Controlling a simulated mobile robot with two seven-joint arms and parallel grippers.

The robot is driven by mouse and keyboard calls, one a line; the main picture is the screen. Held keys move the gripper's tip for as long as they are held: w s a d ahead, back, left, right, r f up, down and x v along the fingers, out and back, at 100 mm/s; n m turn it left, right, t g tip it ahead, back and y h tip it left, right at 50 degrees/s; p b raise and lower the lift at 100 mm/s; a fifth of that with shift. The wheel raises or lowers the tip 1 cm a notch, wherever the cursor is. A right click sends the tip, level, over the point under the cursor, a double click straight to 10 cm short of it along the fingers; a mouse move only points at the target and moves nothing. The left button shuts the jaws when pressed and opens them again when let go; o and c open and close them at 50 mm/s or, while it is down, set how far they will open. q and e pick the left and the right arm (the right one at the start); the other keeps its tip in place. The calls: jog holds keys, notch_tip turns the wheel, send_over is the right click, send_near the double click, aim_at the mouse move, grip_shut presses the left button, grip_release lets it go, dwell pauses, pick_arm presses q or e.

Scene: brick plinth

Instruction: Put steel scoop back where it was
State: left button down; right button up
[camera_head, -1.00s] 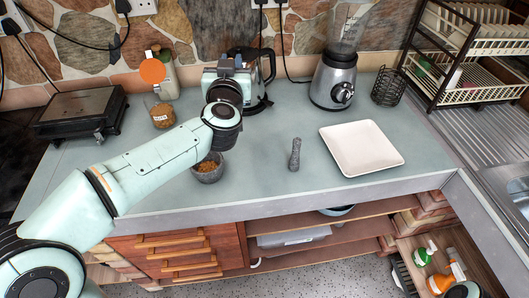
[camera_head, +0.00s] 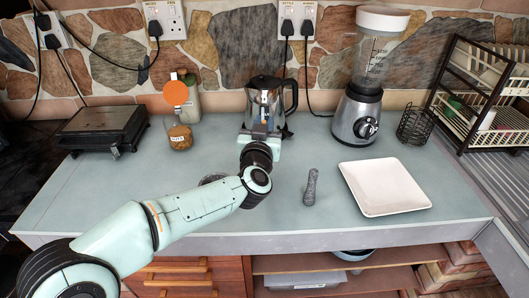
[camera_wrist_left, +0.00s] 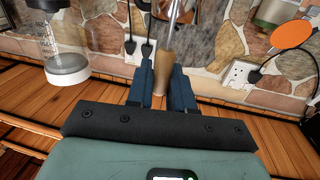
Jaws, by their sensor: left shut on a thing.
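My left gripper (camera_head: 265,118) is raised over the counter, in front of the kettle from the head camera. In the left wrist view its dark blue fingers (camera_wrist_left: 161,68) are shut on the tan handle of the steel scoop (camera_wrist_left: 164,82). A thin metal shaft runs from the handle out of the top of that picture, so the bowl of the scoop is out of view there. In the head view the scoop cannot be told apart from the shiny kettle behind. My right gripper is not in view.
A kettle (camera_head: 288,96), a blender (camera_head: 358,118) and a wire holder (camera_head: 415,124) stand along the back. A labelled jar (camera_head: 180,137) and a grill (camera_head: 102,127) are left. A grey pestle (camera_head: 311,188) and white plate (camera_head: 385,188) lie right. My arm partly hides a stone bowl (camera_head: 213,178).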

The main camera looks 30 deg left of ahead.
pick_arm(q)
jog(key=shift+f+b, duration=1.15)
jog(key=shift+f, duration=2.05)
jog(key=shift+f, duration=0.15)
jog(key=c, duration=1)
grip_release()
